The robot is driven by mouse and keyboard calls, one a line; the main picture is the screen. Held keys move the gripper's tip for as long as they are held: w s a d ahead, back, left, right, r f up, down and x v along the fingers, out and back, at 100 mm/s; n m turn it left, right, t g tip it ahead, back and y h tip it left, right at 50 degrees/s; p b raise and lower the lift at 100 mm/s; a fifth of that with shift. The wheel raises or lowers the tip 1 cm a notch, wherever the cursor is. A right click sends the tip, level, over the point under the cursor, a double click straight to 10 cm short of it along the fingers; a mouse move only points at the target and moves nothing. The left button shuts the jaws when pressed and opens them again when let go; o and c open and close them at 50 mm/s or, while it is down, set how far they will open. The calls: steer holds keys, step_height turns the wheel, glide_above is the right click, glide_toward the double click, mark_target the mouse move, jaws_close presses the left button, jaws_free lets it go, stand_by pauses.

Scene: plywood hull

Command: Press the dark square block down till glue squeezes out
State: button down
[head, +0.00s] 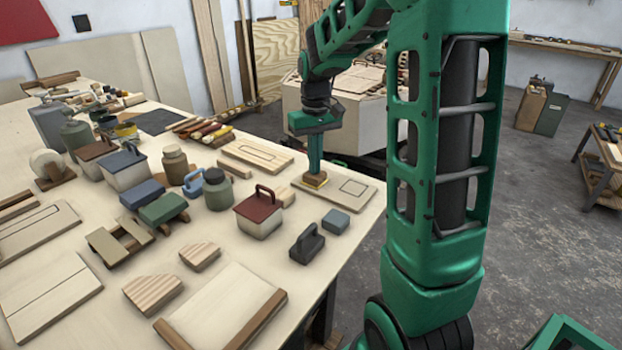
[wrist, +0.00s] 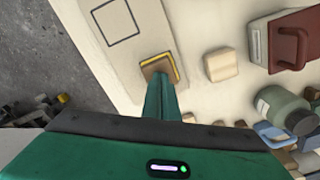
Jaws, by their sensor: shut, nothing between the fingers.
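The dark square block (head: 317,184) is small and brown. It lies on a pale board (head: 338,192) near the table's right edge. Yellow glue shows along its edges; in the wrist view the block (wrist: 154,67) has a yellow strip along its far and right sides. My gripper (head: 315,173) points straight down, its fingers shut and empty. The fingertips (wrist: 160,84) are over the block and appear to touch its top; the exact contact is hidden. A square outline (wrist: 115,22) is drawn on the board beside the block.
A blue-grey block (head: 336,221) and a dark handled tool (head: 307,243) stand in front of the board. A white box with a red lid (head: 258,213) is to the left. A loose wood block (wrist: 221,64) lies nearby. The table edge is close on the right.

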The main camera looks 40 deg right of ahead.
step_height(320, 180, up, 7)
stand_by(1.1)
stand_by(0.4)
steer(key=s+a+f+m, duration=0.1)
steer(key=s+f+m, duration=0.1)
steer(key=s, duration=1.2)
steer(key=s+a+f+m, duration=0.2)
steer(key=s+f, duration=0.3)
steer(key=s, duration=0.9)
steer(key=shift+s, duration=0.35)
steer(key=shift+w, duration=0.15)
steer(key=shift+w+f, duration=0.25)
steer(key=shift+w, duration=0.25)
